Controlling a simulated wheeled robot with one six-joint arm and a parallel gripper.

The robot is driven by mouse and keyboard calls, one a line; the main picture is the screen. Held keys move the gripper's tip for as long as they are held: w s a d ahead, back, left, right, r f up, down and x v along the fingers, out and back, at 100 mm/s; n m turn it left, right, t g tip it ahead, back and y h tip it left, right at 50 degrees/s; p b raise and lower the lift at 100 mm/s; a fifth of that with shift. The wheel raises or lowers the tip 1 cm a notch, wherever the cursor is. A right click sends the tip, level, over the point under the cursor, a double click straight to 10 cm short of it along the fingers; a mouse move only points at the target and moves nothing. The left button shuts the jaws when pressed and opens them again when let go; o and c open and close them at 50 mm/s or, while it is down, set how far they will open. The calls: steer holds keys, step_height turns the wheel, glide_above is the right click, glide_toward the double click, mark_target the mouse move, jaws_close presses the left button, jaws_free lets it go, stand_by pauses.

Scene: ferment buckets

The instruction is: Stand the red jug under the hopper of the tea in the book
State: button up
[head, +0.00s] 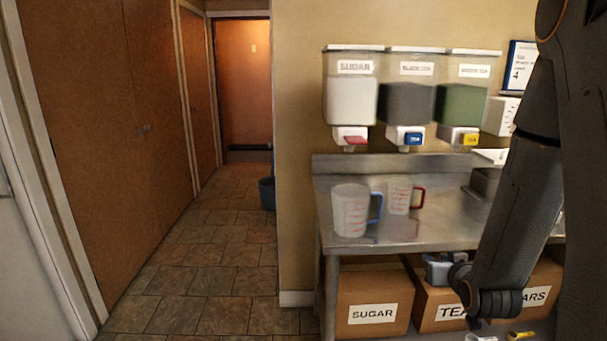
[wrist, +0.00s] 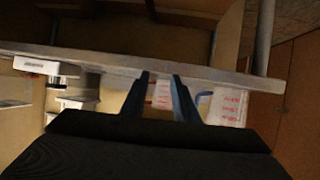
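The red jug (head: 399,196), clear with red marks and a red handle, stands upright on the steel counter, right of and behind a blue-handled jug. The hoppers above are sugar (head: 350,100), black tea (head: 405,103) with a blue tap and green tea (head: 460,106) with a yellow tap. A framed sheet (head: 520,65) on the wall names tea; my arm hides part of it and its small text is unclear. My gripper (head: 437,268) is low before the counter, open and empty. The wrist view is upside down; the red jug (wrist: 163,95) appears beyond the fingers (wrist: 159,92).
The blue-handled jug (head: 350,210) stands near the counter's (head: 400,236) left end; it also shows in the wrist view (wrist: 228,106). Boxes marked sugar (head: 372,297) and tea (head: 432,305) sit below.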

steer(key=s+a+f+g+y, duration=0.1)
steer(key=s+a+g, duration=0.5)
steer(key=s+a, duration=0.2)
steer(key=shift+s+a+f+n+g, duration=0.15)
steer(key=shift+s+f+n+g, duration=0.15)
steer(key=shift+s+f+n, duration=0.15)
steer(key=s+a+r+g, duration=0.1)
steer(key=s+a+g, duration=0.1)
steer(key=s, duration=0.2)
steer(key=s+a+r+g, duration=0.1)
steer(key=s+a, duration=0.1)
steer(key=s, duration=0.3)
steer(key=s+a+r+g, duration=0.1)
steer(key=s+a+g, duration=0.1)
steer(key=s, duration=0.2)
steer(key=shift+s+a+g+y, duration=0.25)
steer(key=shift+g+y, duration=0.05)
steer(key=shift+y, duration=0.1)
steer(key=c, duration=0.3)
steer(key=shift+s+a, duration=0.1)
steer(key=shift+s, duration=0.05)
jaws_close()
